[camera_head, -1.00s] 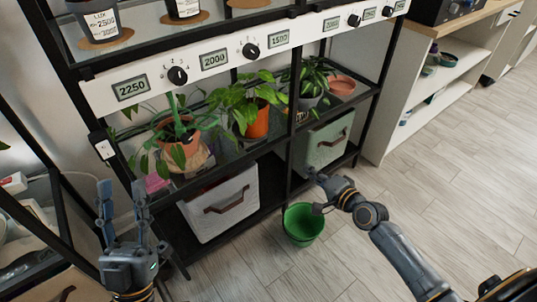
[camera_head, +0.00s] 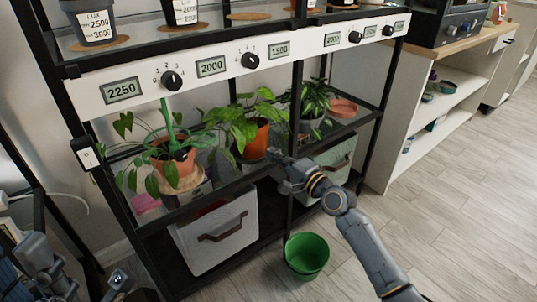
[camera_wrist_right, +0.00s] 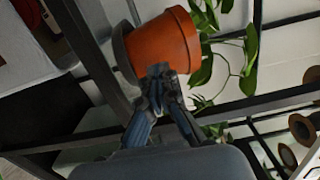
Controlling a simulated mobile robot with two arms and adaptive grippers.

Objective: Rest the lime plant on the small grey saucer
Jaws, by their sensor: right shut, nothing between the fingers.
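The plant I take for the lime plant, bright green and leafy in an orange pot (camera_head: 257,141), stands upright on the lower glass shelf. In the right wrist view its pot (camera_wrist_right: 165,42) appears sideways, its base against a grey saucer (camera_wrist_right: 121,52); the pot seems to sit on it. My right gripper (camera_head: 281,166) is at the shelf's front edge beside this pot. Its fingertips (camera_wrist_right: 158,72) are shut and empty, close to the pot's side; I cannot tell whether they touch. My left gripper (camera_head: 42,268) is partly in view at the lower left, finger state unclear.
The black shelf post (camera_head: 294,115) stands close to my right gripper. A green bucket (camera_head: 306,256) is on the floor.

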